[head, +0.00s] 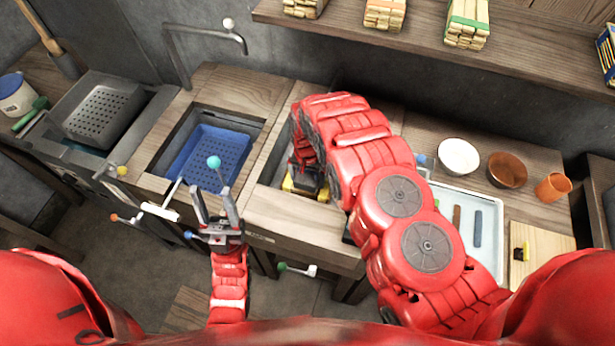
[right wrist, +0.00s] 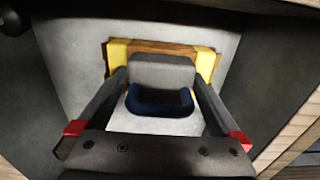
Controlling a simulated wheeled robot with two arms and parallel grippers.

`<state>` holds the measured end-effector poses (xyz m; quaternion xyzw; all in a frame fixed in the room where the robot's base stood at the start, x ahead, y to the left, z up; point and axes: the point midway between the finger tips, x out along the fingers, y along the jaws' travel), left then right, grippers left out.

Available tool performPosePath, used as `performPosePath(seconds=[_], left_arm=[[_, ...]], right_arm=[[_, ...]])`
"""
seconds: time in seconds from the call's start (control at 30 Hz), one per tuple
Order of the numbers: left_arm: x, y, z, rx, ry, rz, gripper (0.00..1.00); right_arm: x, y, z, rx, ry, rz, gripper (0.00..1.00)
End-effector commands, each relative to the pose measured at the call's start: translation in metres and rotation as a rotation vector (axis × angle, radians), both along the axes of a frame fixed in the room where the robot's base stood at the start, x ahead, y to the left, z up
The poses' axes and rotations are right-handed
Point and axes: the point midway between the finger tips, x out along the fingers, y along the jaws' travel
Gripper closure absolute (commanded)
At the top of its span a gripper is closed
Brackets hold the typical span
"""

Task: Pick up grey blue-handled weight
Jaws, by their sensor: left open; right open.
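The grey weight (right wrist: 163,72) with a dark blue handle (right wrist: 160,105) is in the middle of the right wrist view. My right gripper (right wrist: 160,80) is open, with one finger on each side of the weight. I cannot tell whether the fingers touch it. In the head view my right arm reaches down into a recess in the counter and hides most of the weight. My left gripper (head: 211,190) is open and empty, in front of the counter near the sink.
A brown wooden piece with yellow parts (right wrist: 118,52) lies behind the weight, close to the recess walls. A sink with a blue perforated basket (head: 208,158) is at left. A white tray (head: 493,235), bowls (head: 458,156) and an orange cup (head: 552,187) are at right.

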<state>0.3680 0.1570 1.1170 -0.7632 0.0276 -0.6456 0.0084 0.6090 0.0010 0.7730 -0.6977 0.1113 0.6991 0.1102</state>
Motion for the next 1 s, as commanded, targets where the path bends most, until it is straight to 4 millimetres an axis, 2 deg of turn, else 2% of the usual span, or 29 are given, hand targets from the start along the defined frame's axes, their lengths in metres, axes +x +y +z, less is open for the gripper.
performPosePath(seconds=[0.27,0.8,1.0], left_arm=[[-0.0001,0.0000,0.0008,0.000,0.000,0.000,0.50],[0.0000,0.0000,0.0008,0.000,0.000,0.000,0.50],[0.0000,0.0000,0.0010,0.000,0.000,0.000,0.50]], right_arm=[[0.0007,0.0003,-0.0028,0.000,-0.002,0.001,0.02],[0.0007,0.0001,-0.0027,0.000,-0.002,0.001,0.99],[0.0008,0.0002,-0.0024,0.000,-0.002,0.000,1.00]])
